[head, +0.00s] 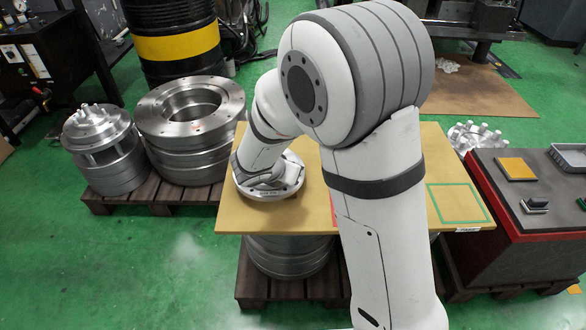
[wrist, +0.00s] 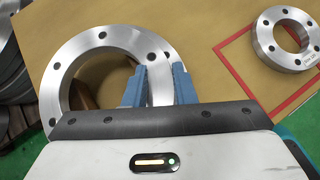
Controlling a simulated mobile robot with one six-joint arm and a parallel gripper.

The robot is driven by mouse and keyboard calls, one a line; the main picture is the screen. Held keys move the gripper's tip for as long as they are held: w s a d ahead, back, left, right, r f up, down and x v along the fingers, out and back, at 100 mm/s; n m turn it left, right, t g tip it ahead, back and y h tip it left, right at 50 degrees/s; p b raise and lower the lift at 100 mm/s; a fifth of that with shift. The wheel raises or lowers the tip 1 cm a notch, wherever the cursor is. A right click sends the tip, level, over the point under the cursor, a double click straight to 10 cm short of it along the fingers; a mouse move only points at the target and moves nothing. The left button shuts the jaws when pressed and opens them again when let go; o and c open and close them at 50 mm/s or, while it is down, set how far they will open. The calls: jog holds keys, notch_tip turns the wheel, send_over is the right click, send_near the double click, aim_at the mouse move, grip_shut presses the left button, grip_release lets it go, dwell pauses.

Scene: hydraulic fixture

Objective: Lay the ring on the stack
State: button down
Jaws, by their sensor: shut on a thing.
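A large silver ring with bolt holes (wrist: 72,65) is between the blue jaws of my gripper (wrist: 158,80) in the wrist view. The jaws are shut on its right-hand wall. In the head view the ring (head: 285,187) is over the left part of the tan board (head: 300,217); I cannot tell if it touches the board. My arm hides that spot in the head view.
A green outline (head: 458,203) on the board's right is empty. Large metal flanges (head: 190,110) stand on a pallet at the left, near a black and yellow drum (head: 175,45). A dark red-edged bench (head: 530,215) stands at the right.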

jog(key=shift+f, duration=0.15)
jog(key=c, duration=1.6)
grip_release()
jog(key=shift+f, duration=0.15)
jog(key=shift+c, duration=0.2)
jog(key=o, duration=0.5)
jog(key=shift+c, duration=0.2)
